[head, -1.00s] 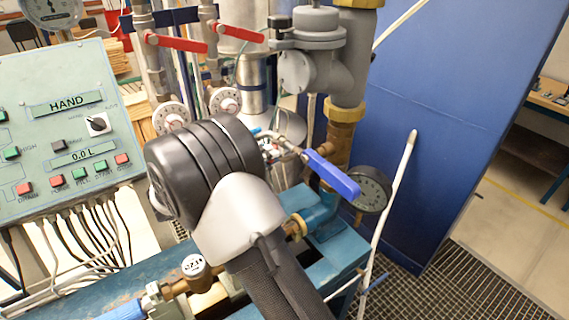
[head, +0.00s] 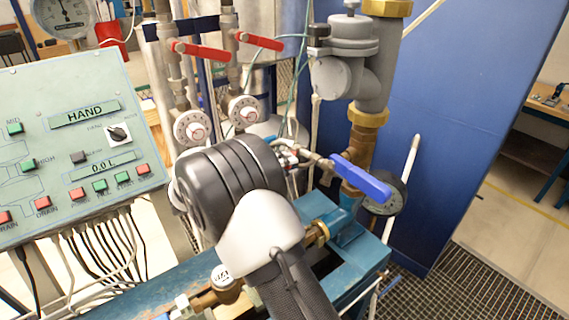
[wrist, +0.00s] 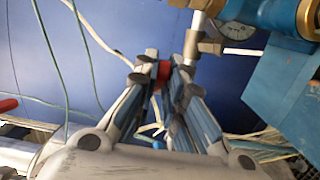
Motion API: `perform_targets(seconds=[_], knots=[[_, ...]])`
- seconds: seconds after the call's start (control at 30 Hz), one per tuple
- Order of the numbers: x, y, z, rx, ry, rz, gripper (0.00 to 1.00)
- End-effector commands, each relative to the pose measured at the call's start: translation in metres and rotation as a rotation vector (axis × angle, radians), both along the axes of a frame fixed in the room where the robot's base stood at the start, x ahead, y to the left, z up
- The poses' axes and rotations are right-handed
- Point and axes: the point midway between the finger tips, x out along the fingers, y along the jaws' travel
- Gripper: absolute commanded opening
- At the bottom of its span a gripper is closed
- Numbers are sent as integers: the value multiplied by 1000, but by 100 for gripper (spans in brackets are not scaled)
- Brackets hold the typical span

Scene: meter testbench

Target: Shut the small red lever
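The small red lever (wrist: 163,74) shows as a short red piece between my fingertips in the wrist view. My gripper (wrist: 164,68) has its fingers drawn close together, with the red piece filling the narrow gap. In the head view my gripper (head: 285,152) is mostly hidden behind my black and grey wrist, beside small metal fittings left of the blue lever. The small lever's full shape and angle are hidden there.
A blue lever (head: 360,178) sits just right of my gripper, near a pressure gauge (head: 388,196). Two larger red levers (head: 201,50) (head: 261,41) are on pipes above. A control panel (head: 75,150) stands left. A blue panel (head: 455,100) is behind.

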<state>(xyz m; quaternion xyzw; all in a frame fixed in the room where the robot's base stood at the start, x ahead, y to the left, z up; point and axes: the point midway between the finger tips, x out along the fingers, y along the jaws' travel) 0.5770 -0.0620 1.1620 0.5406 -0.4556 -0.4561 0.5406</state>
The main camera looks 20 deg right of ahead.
Motion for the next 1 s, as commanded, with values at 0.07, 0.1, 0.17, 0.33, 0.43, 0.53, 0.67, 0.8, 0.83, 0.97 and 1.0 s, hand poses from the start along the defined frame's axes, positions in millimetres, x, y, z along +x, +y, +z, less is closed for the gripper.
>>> perform_targets(seconds=[0.07,0.1,0.17,0.33,0.43,0.53,0.67,0.8,0.83,0.97,1.0], knots=[[0,0,0,0,0,1,16],[0,0,0,0,0,1,18],[0,0,0,0,0,1,18],[0,0,0,0,0,0,18],[0,2,0,0,-1,1,18],[-1,11,0,0,-1,2,18],[-5,34,0,0,-2,5,18],[-10,65,0,0,-1,5,18],[-11,71,-1,1,0,4,18],[-16,95,0,1,-1,4,18],[-17,101,0,0,-1,3,18]])
